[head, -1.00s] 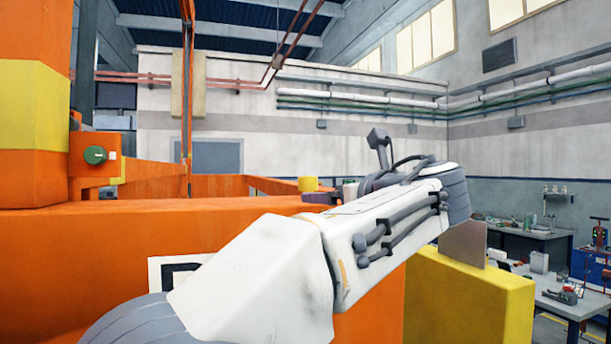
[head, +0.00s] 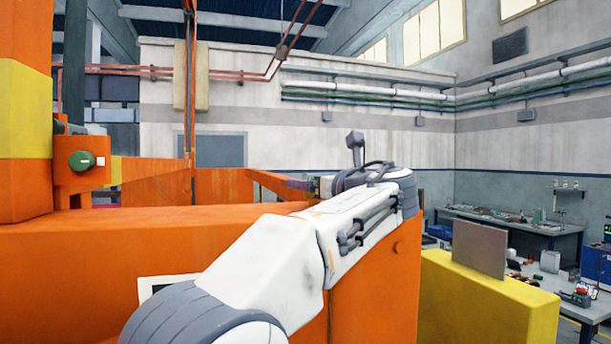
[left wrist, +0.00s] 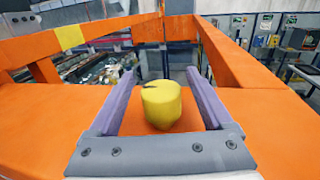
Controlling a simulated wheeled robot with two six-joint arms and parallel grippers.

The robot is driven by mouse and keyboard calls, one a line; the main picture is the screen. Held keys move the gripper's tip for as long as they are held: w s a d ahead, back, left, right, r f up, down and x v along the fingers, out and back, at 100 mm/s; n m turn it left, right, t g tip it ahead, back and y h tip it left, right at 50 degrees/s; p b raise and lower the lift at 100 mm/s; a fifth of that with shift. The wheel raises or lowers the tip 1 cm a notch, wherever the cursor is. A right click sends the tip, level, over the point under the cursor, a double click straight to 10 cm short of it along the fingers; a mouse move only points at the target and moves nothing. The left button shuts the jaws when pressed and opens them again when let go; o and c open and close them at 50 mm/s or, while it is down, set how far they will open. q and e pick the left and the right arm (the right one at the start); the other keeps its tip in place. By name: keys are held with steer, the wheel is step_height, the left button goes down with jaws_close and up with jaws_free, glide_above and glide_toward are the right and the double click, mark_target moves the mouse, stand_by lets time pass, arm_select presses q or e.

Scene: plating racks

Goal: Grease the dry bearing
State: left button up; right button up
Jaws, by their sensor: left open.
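In the left wrist view, a yellow cylinder (left wrist: 161,103) with a dark notch or mark on its top stands on an orange beam (left wrist: 245,113). My left gripper (left wrist: 160,75) is open, with its two purple fingers on either side of the cylinder and visible gaps at both sides. In the head view my left arm reaches over the orange beam (head: 110,265), and a bit of the purple gripper (head: 299,184) shows behind the wrist; the cylinder is hidden there. I cannot tell which part is the dry bearing. My right gripper is not in view.
A round green part (head: 82,160) sits on an orange bracket at the left. A grey plate (head: 480,249) stands upright on a yellow block (head: 480,303) at the right. Workbenches (head: 515,224) with tools stand farther back. Orange beams frame the space beyond the gripper.

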arm_select(q)
steer(key=shift+x, duration=1.05)
steer(key=shift+f, duration=0.1)
jaws_close()
